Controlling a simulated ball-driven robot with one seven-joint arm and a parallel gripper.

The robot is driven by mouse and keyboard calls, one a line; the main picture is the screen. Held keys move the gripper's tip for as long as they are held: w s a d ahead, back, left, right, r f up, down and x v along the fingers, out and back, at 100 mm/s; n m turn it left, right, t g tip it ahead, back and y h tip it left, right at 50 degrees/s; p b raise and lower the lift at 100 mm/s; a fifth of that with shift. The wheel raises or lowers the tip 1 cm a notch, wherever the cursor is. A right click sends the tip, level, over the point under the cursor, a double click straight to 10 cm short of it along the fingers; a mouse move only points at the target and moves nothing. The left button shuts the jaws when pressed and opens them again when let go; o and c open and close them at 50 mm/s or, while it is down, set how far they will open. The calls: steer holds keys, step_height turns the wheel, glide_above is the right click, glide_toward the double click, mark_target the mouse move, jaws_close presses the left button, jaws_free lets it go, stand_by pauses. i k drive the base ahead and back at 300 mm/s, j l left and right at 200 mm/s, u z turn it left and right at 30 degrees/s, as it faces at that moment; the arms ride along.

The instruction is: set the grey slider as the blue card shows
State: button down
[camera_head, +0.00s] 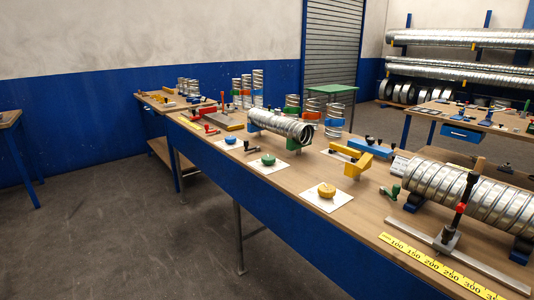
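A grey slider (440,240) sits on a long metal rail (406,228) at the lower right of the bench. A dark upright post with a red collar (461,208) rises from it, in front of a large spiral duct. A yellow scale strip (432,267) with printed numbers from 100 up past 300 lies along the near side of the rail. The exact reading at the slider cannot be told from here. I cannot make out a blue card; a white card under a small blue disc (230,140) lies farther left. My gripper is not in view.
The large spiral duct (440,186) rests on blue supports close behind the slider. White cards with a green disc (268,160) and a yellow disc (327,190) lie along the front edge. A yellow fixture (362,160) stands behind. The floor (140,235) left of the bench is clear.

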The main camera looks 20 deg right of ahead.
mark_target(446, 242)
steer(key=i+j+z, duration=0.45)
steer(key=j+z, duration=0.25)
steer(key=i+j+z, duration=0.15)
steer(key=j+z, duration=0.55)
steer(key=j, duration=0.15)
steer(key=i+j+z, duration=0.1)
steer(key=j+z, duration=0.25)
steer(key=j, duration=0.15)
steer(key=j+z, duration=0.2)
steer(key=j, duration=0.35)
